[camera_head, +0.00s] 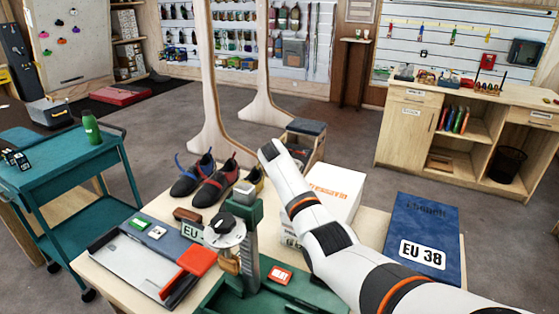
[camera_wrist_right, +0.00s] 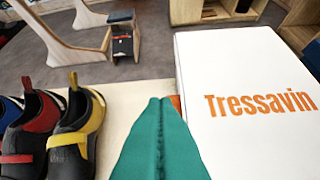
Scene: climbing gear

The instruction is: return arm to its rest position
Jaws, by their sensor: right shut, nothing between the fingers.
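My right arm (camera_head: 335,240), white with orange rings, reaches in from the lower right of the head view over the table, between the climbing shoes and the white box. Its gripper is hidden there behind the arm. In the right wrist view my right gripper (camera_wrist_right: 160,103) shows as two teal fingers pressed together, with nothing between them. It points over bare tabletop, with a yellow-strapped shoe (camera_wrist_right: 75,135) to its left and the white Tressavin box (camera_wrist_right: 245,95) close to its right. My left gripper is in neither view.
A blue EU 38 box (camera_head: 422,225) lies right of the arm. A green upright device (camera_head: 250,240) and a grey tray (camera_head: 145,265) occupy the table's front left. Shoes (camera_head: 215,185) stand behind them. A mirror frame (camera_head: 207,80) and small stool (camera_head: 305,135) stand beyond the table.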

